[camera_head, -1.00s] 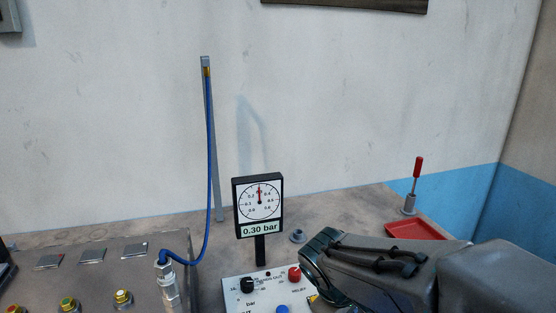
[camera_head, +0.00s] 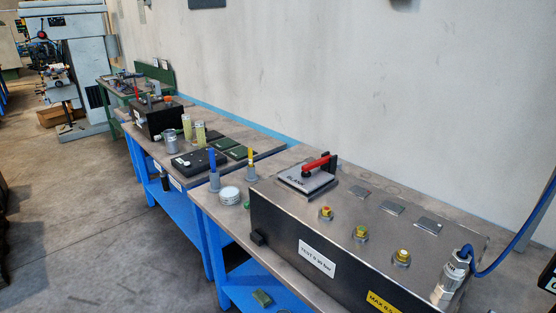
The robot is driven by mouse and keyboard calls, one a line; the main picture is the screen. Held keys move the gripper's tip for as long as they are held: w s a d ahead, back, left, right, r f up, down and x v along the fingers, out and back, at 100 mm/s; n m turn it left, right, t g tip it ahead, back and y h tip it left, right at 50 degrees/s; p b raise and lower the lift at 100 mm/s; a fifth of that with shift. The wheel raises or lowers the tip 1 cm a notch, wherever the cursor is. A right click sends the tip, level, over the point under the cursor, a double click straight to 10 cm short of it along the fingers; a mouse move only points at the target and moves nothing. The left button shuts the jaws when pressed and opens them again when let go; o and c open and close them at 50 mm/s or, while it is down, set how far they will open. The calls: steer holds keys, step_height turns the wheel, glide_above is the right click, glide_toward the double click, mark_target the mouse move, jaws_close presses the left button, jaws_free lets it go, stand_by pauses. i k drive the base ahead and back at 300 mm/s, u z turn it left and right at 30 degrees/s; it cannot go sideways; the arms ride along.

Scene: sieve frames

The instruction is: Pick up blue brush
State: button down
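An upright blue-handled tool (camera_head: 212,160), which looks like the blue brush, stands in a small grey holder (camera_head: 214,182) near the left end of the closer bench. Its lower end is hidden inside the holder. A similar yellow-handled tool (camera_head: 251,158) stands in its own holder just to the right. My gripper and arm are not in view.
A round white tin (camera_head: 230,195) sits in front of the holders. A large metal test box (camera_head: 335,240) with a red-handled clamp (camera_head: 314,165) fills the bench to the right. Dark flat pads (camera_head: 198,160) lie behind left. Open floor (camera_head: 80,220) is at left.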

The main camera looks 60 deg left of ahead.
mark_target(212, 158)
steer(key=u, duration=0.75)
steer(key=k, duration=1.05)
steer(key=u, duration=1.25)
steer(key=i, duration=1.55)
steer(key=u, duration=0.5)
